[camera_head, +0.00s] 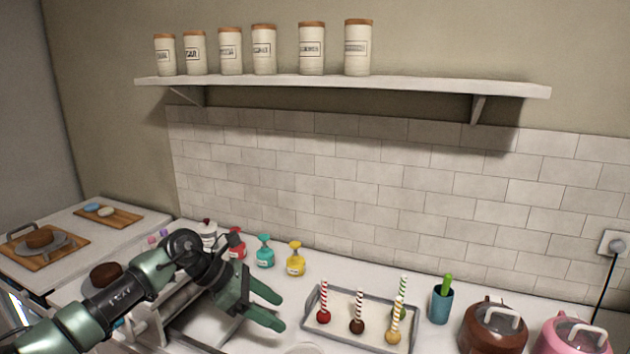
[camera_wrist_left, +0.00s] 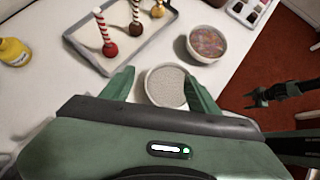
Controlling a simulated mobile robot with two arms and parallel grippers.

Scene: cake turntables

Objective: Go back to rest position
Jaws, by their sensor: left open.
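My left gripper (camera_head: 280,314) comes in from the left in the head view, open and empty, with its two green fingers apart, left of the tray of cake pops. In the left wrist view, its fingers (camera_wrist_left: 158,78) show on either side of a bowl of pale grains (camera_wrist_left: 166,87), which stands below on the counter. My right gripper (camera_wrist_left: 258,97) shows small and dark at the right of that view, above the red floor. Whether its jaws are open is too small to tell.
A grey tray (camera_head: 313,298) holds several striped-stick pops. A bowl of colourful sprinkles (camera_wrist_left: 207,43) stands beside it. A yellow bottle (camera_head: 295,262), teal bottle (camera_head: 265,253) and brown cake (camera_head: 105,275) are near my left arm. A teal cup (camera_head: 441,306) and brown pot (camera_head: 492,333) stand right.

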